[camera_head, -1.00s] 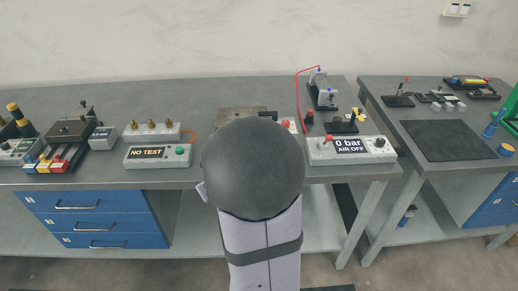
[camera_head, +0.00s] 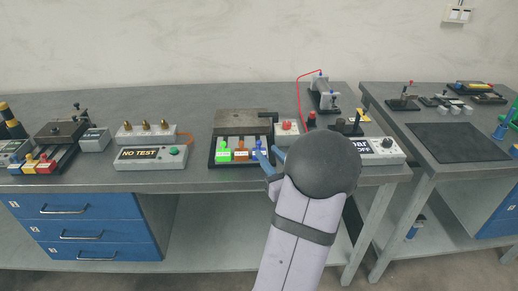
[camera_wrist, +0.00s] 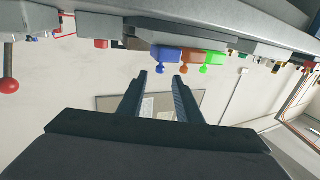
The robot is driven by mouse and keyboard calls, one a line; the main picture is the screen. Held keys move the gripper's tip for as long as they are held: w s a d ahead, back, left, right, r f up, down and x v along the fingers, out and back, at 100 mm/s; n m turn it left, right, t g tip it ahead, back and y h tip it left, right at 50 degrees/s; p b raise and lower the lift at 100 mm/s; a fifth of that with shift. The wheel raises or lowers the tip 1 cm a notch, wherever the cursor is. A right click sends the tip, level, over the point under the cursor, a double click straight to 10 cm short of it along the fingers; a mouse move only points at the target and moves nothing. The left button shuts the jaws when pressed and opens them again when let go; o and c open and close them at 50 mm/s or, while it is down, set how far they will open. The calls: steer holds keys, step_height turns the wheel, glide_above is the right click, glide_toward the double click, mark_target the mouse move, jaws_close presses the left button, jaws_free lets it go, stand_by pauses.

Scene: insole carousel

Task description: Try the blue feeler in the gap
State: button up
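A row of coloured feelers sits at the front of a dark holder (camera_head: 212,163) in the middle of the near bench. They are a green feeler (camera_head: 223,154), an orange feeler (camera_head: 241,154) and a blue feeler (camera_head: 258,149) at the right end. A grey metal block (camera_head: 240,120) stands behind them; I cannot make out a gap. My gripper (camera_head: 271,163) is open at the front right of the row, close to the blue feeler. In the wrist view the blue feeler (camera_wrist: 166,54) lies beyond the open, empty fingers (camera_wrist: 160,75). My arm hides part of the bench.
A "NO TEST" box (camera_head: 150,158) is left of the holder. An air box (camera_head: 385,151) is at right, partly behind my arm. A red-buttoned box (camera_head: 287,131) stands close right. Another fixture (camera_head: 60,133) with coloured tabs is far left. A dark mat (camera_head: 458,142) lies on the right bench.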

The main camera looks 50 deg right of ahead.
mark_target(260, 144)
steer(key=shift+w, duration=0.1)
steer(key=shift+w+d, duration=0.1)
steer(key=shift+w, duration=0.15)
steer(key=shift+p+x, duration=0.65)
steer(key=shift+x, duration=2.65)
steer(key=shift+d, duration=0.1)
jaws_close()
